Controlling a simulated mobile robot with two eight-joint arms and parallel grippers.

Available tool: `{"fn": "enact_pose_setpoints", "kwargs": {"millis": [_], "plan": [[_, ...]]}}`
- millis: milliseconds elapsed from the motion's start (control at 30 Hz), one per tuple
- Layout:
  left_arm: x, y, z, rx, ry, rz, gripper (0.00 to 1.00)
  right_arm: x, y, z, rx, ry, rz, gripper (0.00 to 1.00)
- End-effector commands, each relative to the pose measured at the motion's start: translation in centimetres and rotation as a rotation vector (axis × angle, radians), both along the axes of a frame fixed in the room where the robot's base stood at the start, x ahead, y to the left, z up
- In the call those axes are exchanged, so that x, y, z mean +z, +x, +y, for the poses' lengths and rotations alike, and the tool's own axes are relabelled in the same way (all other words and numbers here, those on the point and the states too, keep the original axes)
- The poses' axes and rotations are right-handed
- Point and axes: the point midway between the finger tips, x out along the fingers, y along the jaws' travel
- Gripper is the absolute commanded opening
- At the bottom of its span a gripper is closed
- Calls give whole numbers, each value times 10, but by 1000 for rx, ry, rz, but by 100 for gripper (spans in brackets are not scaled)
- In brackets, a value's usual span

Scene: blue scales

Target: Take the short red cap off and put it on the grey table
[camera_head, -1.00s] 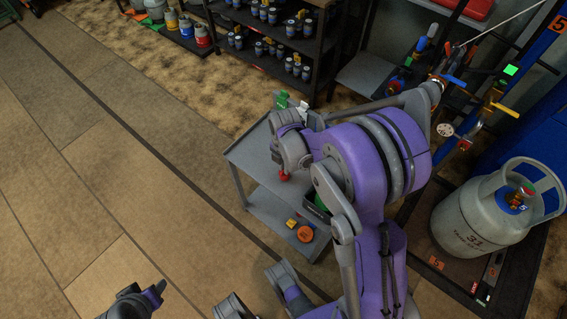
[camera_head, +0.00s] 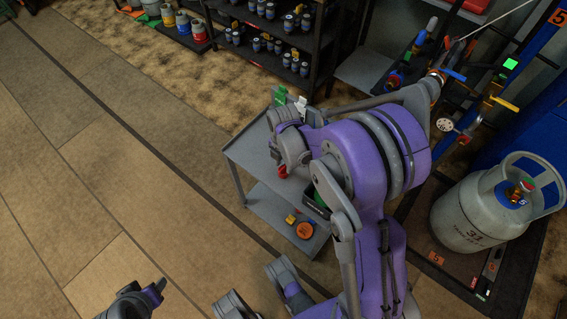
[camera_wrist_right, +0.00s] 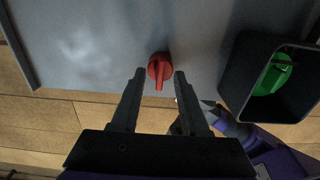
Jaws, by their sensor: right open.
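The short red cap (camera_head: 282,171) is at the grey table (camera_head: 246,153), beside my right arm. In the right wrist view the red cap (camera_wrist_right: 159,68) appears to rest on the grey tabletop (camera_wrist_right: 95,45), near its edge. My right gripper (camera_wrist_right: 159,73) is open, with its fingertips on either side of the cap and gaps showing. In the head view my right arm hides those fingers and part of the table. My left gripper (camera_head: 150,292) is low at the left, away from the table; its jaw state is unclear.
A grey gas cylinder (camera_head: 465,215) stands at right. A dark open box (camera_wrist_right: 240,75) holding a green item (camera_wrist_right: 272,75) is close right of the cap. The table's lower shelf (camera_head: 268,208) carries an orange disc (camera_head: 304,230). Tabletop left of the cap is clear.

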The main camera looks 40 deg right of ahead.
Motion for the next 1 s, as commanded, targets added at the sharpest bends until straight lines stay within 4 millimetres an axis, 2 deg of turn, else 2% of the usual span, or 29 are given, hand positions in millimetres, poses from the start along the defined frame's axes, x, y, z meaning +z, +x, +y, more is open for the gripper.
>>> {"fn": "enact_pose_setpoints", "kwargs": {"millis": [300, 500, 700, 1000], "plan": [[20, -1, 0, 0, 0, -7, 50, 60, -1, 0, 0, 0, -1, 45], [29, -1, 0, 0, 0, -10, 50, 92, 0, 0, 0, 0, -1, 45], [31, -1, 0, 0, 0, -11, 50, 104, 0, 0, 0, 0, 0, 45], [31, -1, 0, 0, 0, -11, 50, 104, 0, 0, 0, 0, 0, 45]]}}
